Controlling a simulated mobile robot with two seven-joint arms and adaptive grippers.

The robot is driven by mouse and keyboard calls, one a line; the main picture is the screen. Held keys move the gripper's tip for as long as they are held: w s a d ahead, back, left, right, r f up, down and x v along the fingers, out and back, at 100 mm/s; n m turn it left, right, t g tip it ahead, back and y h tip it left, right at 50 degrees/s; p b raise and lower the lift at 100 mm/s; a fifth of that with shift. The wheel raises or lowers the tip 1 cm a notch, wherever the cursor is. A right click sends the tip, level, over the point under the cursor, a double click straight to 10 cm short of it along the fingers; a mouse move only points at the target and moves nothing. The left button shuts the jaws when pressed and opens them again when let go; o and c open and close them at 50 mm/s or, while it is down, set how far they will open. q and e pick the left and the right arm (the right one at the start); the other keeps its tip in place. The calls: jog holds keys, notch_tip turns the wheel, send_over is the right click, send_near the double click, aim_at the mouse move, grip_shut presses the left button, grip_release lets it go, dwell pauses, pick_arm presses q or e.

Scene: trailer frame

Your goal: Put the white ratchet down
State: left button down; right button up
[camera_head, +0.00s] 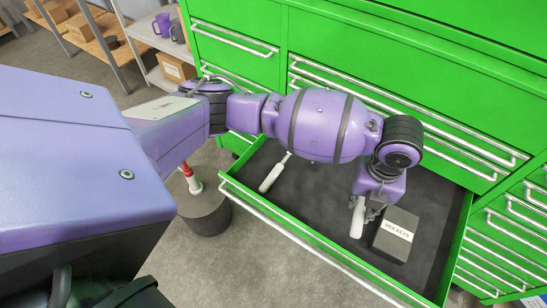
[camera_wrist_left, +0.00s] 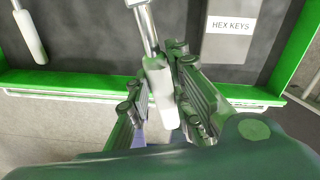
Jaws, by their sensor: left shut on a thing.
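The white ratchet (camera_head: 357,218) is in my left gripper (camera_head: 366,207), over the open green drawer (camera_head: 300,238). In the left wrist view, the gripper's fingers (camera_wrist_left: 157,96) stand on both sides of the ratchet's white handle (camera_wrist_left: 158,82). Its metal shaft points up in the picture, over the dark drawer floor. I cannot tell whether the ratchet touches the floor. The gripper hides part of the ratchet in the head view. My right gripper is not in view.
A dark box labelled HEX KEYS (camera_head: 397,235) lies close right of the ratchet. A second white-handled tool (camera_head: 270,177) lies at the drawer's left. Dark drawer floor is free between them. Green cabinet drawers (camera_head: 450,100) with metal handles rise behind. A stool (camera_head: 205,210) stands left.

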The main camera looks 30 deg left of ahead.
pick_arm(q)
jog(key=m, duration=0.1)
jog(key=w+m, duration=0.1)
jog(key=shift+d+f+m, duration=0.1)
jog(key=shift+f+m, duration=0.05)
jog(key=shift+m, duration=0.25)
jog(key=shift+w+a, duration=0.1)
jog(key=shift+a, duration=0.1)
jog(key=w+a+f, duration=0.2)
jog(key=a+f, duration=0.2)
jog(key=a, duration=0.5)
send_over(312, 194)
jog(key=d, duration=0.2)
jog(key=shift+m, duration=0.3)
jog(key=f, duration=0.4)
jog(key=shift+s+a, duration=0.25)
jog(key=shift+s, duration=0.1)
jog(key=shift+w+a+f, duration=0.15)
jog(key=shift+a+f, duration=0.4)
jog(key=shift+f, duration=0.15)
jog(key=shift+w+a+f, duration=0.1)
jog(key=shift+a+f, duration=0.1)
jog(key=shift+f, duration=1.5)
